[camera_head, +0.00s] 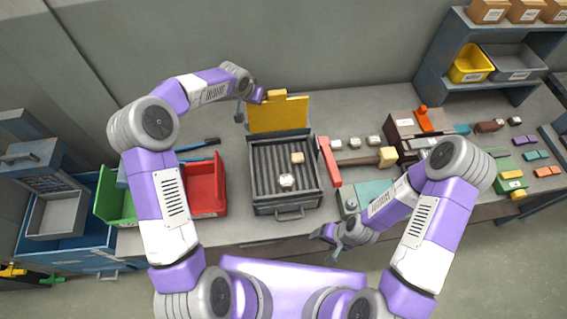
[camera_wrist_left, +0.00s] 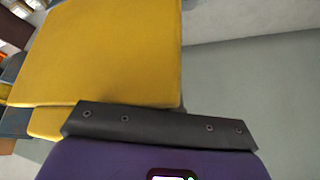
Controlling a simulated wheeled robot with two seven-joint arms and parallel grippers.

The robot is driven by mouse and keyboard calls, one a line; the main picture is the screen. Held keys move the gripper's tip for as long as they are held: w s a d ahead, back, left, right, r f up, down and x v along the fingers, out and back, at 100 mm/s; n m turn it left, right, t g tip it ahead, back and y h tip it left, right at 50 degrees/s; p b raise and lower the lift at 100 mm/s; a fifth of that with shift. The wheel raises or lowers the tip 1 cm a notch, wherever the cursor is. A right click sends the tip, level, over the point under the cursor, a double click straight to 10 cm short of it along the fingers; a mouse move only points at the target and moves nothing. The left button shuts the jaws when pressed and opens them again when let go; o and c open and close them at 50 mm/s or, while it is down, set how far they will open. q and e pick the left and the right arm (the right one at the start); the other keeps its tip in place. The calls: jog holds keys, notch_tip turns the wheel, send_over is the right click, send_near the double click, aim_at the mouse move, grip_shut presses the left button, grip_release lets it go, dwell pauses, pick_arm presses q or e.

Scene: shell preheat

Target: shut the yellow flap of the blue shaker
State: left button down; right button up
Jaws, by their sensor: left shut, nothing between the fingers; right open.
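The blue-grey shaker (camera_head: 257,190) stands on the bench in the middle of the head view. Its yellow flap (camera_head: 283,115) stands open, upright at the back edge. Inside the ribbed tray lie a tan piece (camera_head: 297,158) and a whitish piece (camera_head: 286,181). My left gripper (camera_head: 240,114) is shut and empty, at the left end of the flap; contact cannot be told. In the left wrist view the yellow flap (camera_wrist_left: 105,50) fills the upper left, just beyond the dark gripper part (camera_wrist_left: 160,125). My right gripper (camera_head: 322,234) is open and empty, low, in front of the bench's near edge.
A red bin (camera_head: 206,187) and a green bin (camera_head: 113,193) stand left of the shaker. A wall rises behind the bench. A shelf with a yellow bin (camera_head: 470,64) stands at back right.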

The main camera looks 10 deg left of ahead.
pick_arm(q)
jog(key=shift+s+f, duration=0.3)
jog(key=shift+f, duration=0.25)
jog(key=s+b, duration=0.1)
jog(key=s+d+b, duration=0.1)
jog(key=s+b, duration=0.2)
jog(key=s, duration=0.1)
jog(key=shift+d+f+b, duration=0.1)
jog(key=shift+d+b, duration=0.15)
jog(key=shift+b, duration=0.05)
jog(key=shift+s+d+b, duration=0.5)
jog(key=shift+s+b, duration=0.6)
jog(key=shift+s, duration=0.15)
notch_tip(320, 180, up, 11)
jog(key=p, duration=0.7)
send_over(257, 116)
jog(key=s, duration=0.3)
jog(key=shift+w+d, duration=0.1)
jog(key=shift+d, duration=0.35)
jog(key=shift+f, duration=0.1)
